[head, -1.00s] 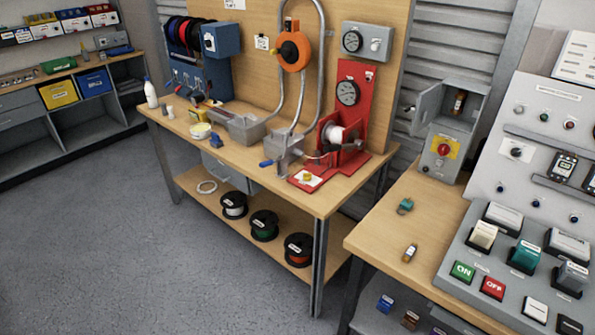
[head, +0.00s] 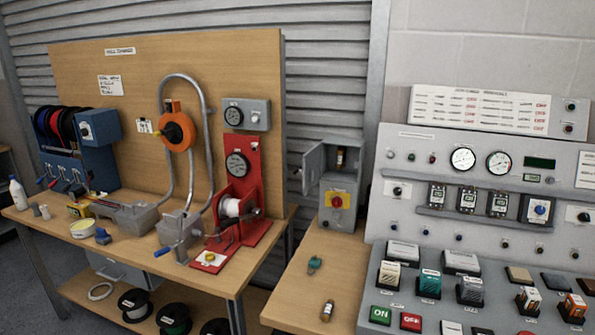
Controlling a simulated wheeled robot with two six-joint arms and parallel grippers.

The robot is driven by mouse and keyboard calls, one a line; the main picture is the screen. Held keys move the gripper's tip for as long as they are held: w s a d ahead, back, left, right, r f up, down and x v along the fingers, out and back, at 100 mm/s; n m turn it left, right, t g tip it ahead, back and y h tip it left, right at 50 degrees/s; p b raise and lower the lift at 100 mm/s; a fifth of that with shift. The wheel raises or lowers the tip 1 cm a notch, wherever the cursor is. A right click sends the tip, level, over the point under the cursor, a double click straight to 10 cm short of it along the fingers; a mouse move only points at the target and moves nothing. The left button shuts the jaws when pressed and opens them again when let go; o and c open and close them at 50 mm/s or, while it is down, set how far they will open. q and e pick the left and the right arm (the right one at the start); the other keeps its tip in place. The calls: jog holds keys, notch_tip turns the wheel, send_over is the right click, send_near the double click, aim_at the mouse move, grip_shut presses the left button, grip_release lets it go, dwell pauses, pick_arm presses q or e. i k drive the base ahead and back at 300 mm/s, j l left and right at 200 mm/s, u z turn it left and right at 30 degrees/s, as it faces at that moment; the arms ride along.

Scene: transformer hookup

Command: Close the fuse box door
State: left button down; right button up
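The grey fuse box (head: 343,184) stands at the back of the right-hand wooden bench, beside the control console. Its door (head: 314,168) is open and swung out to the left. A fuse with a brown body (head: 340,160) shows upright inside the upper compartment. Below it, the front carries a red rotary knob on a yellow plate (head: 337,200). Neither of my grippers is in the head view.
A teal-handled item (head: 314,264) and a loose fuse (head: 327,310) lie on the bench (head: 290,300) before the box. The sloped console (head: 455,265) stands close on the right. The winding bench (head: 215,280) is on the left, with a gap between.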

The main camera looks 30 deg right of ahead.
aim_at(311, 160)
jog(key=i+l+z, duration=0.1)
jog(key=i, duration=0.3)
jog(key=i+l+z, duration=0.1)
jog(key=i+l, duration=0.2)
jog(key=i+l+z, duration=0.1)
jog(key=i, duration=0.4)
